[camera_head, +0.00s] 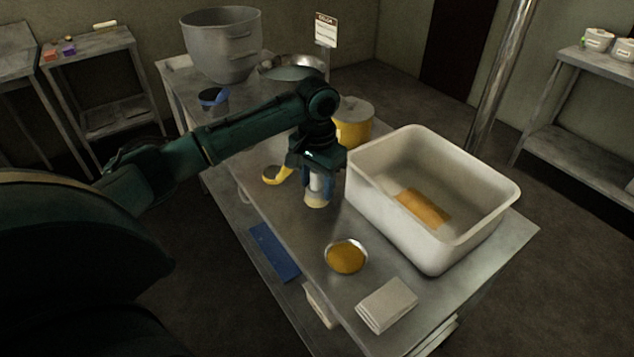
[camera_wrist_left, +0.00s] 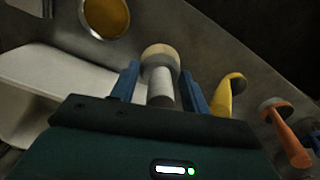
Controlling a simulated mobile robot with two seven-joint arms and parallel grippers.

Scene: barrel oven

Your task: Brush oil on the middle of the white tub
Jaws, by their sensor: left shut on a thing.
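The white tub (camera_head: 375,215) stands at the right of the metal table. An orange-yellow patch (camera_head: 422,208) shows on its floor near the middle. The tub's pale side (camera_wrist_left: 60,75) also shows in the left wrist view. My left gripper (camera_head: 318,188) is just left of the tub, outside its wall, with its blue fingers shut on a brush (camera_head: 316,200). The brush points down, and its round tan head (camera_wrist_left: 160,55) shows between the fingers (camera_wrist_left: 162,85) in the left wrist view. A round bowl of golden oil (camera_head: 346,257) stands near the table's front edge. My right gripper is out of view.
A yellow-handled tool (camera_head: 276,175) lies left of the gripper. An orange tool (camera_wrist_left: 285,122) shows in the left wrist view. A yellow lidded pot (camera_head: 353,125) stands behind the tub. Folded cloths (camera_head: 387,304) lie in front. A large grey pot (camera_head: 222,45) stands at the back.

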